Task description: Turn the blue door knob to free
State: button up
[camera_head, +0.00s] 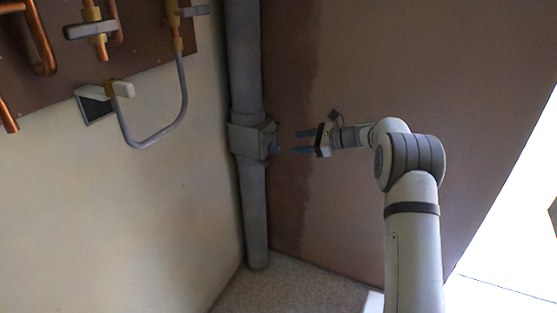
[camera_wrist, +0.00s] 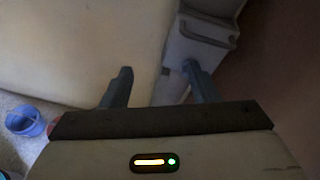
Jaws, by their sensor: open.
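A small blue knob (camera_head: 275,149) sticks out of the right side of a grey box (camera_head: 247,138) on a vertical grey pipe in the head view. I see no door around it. My gripper (camera_head: 295,142) is open and empty, its two blue fingers pointing left at the knob, with a short gap between. In the wrist view my gripper (camera_wrist: 157,68) has its fingers spread apart with nothing between them. The grey box (camera_wrist: 197,48) shows at the top right there, close to the right finger. I cannot make out the blue knob in the wrist view.
The grey pipe (camera_head: 256,215) runs down the corner between a cream wall (camera_head: 150,200) and a brown wall (camera_head: 350,75). Copper pipes and valves (camera_head: 92,32) hang on a board at upper left. A blue bucket (camera_wrist: 24,121) stands on the speckled floor.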

aim_at(279, 148)
jog(key=w+f+m+t+y+b, duration=0.2)
jog(key=w+f+m+y+b, duration=0.15)
jog(key=w+f, duration=0.45)
jog(key=shift+m+h, duration=0.25)
jog(key=shift+m, duration=0.2)
jog(key=shift+s+f+x, duration=0.1)
jog(key=shift+f+x, duration=0.1)
jog(key=shift+x, duration=1.05)
jog(key=shift+s+f+x, duration=0.1)
jog(key=shift+f+x, duration=0.1)
jog(key=shift+x, duration=1.05)
jog(key=shift+s+f+x, duration=0.1)
jog(key=shift+f+x, duration=0.1)
jog(key=shift+x, duration=1.05)
jog(key=shift+a, duration=0.1)
jog(key=shift+c, duration=0.4)
